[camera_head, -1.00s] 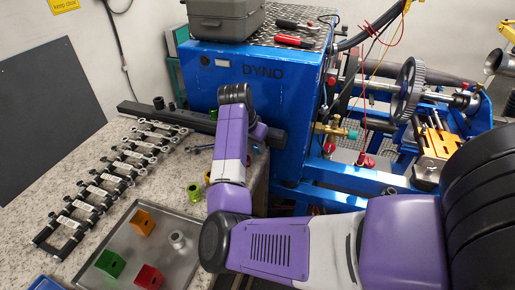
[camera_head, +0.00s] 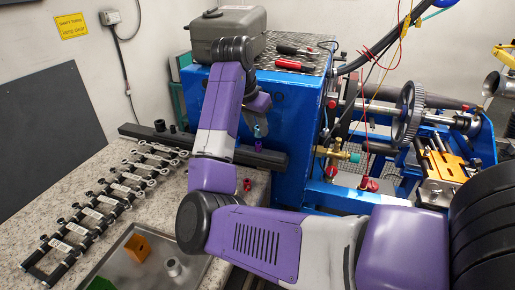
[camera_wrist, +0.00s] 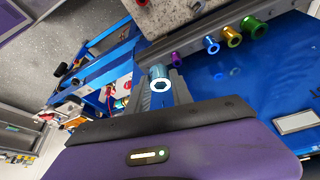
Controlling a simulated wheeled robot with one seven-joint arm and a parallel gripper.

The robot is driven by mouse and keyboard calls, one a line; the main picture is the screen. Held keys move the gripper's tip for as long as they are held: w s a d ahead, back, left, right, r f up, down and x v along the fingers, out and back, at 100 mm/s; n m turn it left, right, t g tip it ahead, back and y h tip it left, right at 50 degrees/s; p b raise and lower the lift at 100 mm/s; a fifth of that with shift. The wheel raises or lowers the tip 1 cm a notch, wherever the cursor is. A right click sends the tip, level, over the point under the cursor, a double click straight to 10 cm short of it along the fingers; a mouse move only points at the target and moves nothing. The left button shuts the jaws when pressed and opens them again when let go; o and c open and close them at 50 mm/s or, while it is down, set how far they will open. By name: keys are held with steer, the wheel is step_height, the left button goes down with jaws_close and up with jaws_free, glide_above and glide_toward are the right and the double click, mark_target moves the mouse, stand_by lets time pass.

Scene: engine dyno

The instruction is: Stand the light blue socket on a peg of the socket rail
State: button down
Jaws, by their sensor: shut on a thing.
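The light blue socket (camera_head: 261,131) is held between the fingers of my gripper (camera_head: 258,124), which is shut on it. In the wrist view the light blue socket (camera_wrist: 160,82) shows its open end toward the camera, between the fingertips. The socket rail (camera_head: 273,158) is a dark bar along the back of the bench, beside the blue dyno. The held socket appears above its right part. A purple socket (camera_wrist: 177,58) is close by on the rail, then a blue socket (camera_wrist: 211,45), a gold one (camera_wrist: 233,37) and a green one (camera_wrist: 255,27). My arm hides the rail's middle.
A red socket (camera_head: 247,185) is on the bench. Wrenches on a rack (camera_head: 95,213) lie at left, and a metal tray (camera_head: 115,262) with an orange block (camera_head: 137,247) is in front. The blue dyno housing (camera_head: 285,108) rises just behind the rail.

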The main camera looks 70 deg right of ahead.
step_height(320, 180, up, 4)
steer(key=shift+f, duration=0.2)
steer(key=shift+s+r+p, duration=0.2)
steer(key=shift+s+p, duration=0.05)
steer(key=shift+p, duration=0.15)
steer(key=s+d+f+n+t+p, duration=0.1)
steer(key=s+d+f+n+p, duration=0.3)
steer(key=d+f+p, duration=0.1)
step_height(320, 180, down, 2)
steer(key=shift+s+d+f+n+t, duration=0.3)
steer(key=shift+s+d+t, duration=0.1)
steer(key=shift+d, duration=0.45)
steer(key=b, duration=0.5)
glide_above(280, 153)
steer(key=f, duration=0.4)
steer(key=shift+s+a+f, duration=0.1)
steer(key=shift+a+f, duration=0.1)
steer(key=shift+a, duration=0.2)
steer(key=shift+p, duration=0.3)
steer(key=shift+f+b, duration=0.55)
steer(key=shift+f, duration=0.6)
